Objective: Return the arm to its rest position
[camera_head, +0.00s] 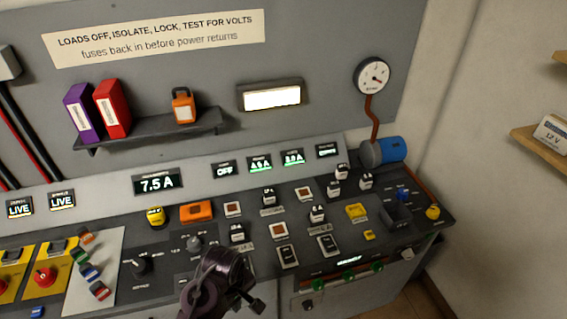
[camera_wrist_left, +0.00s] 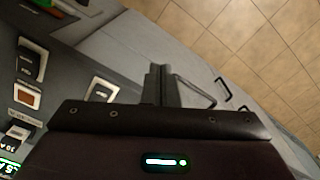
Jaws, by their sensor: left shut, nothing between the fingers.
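My left gripper (camera_head: 250,303) is at the bottom middle of the head view, on a dark purple arm in front of the sloping control console (camera_head: 160,296). In the left wrist view its fingers (camera_wrist_left: 158,84) are together and empty. They point over the console's front edge, with the tiled floor beyond. The gripper appears to be touching nothing. My right gripper is in neither view.
A shelf (camera_head: 150,133) holds purple and red binders and an orange padlock-like item (camera_head: 183,106). A gauge (camera_head: 372,76) and blue cylinder (camera_head: 384,151) stand right. Tiled floor (camera_wrist_left: 250,45) is clear.

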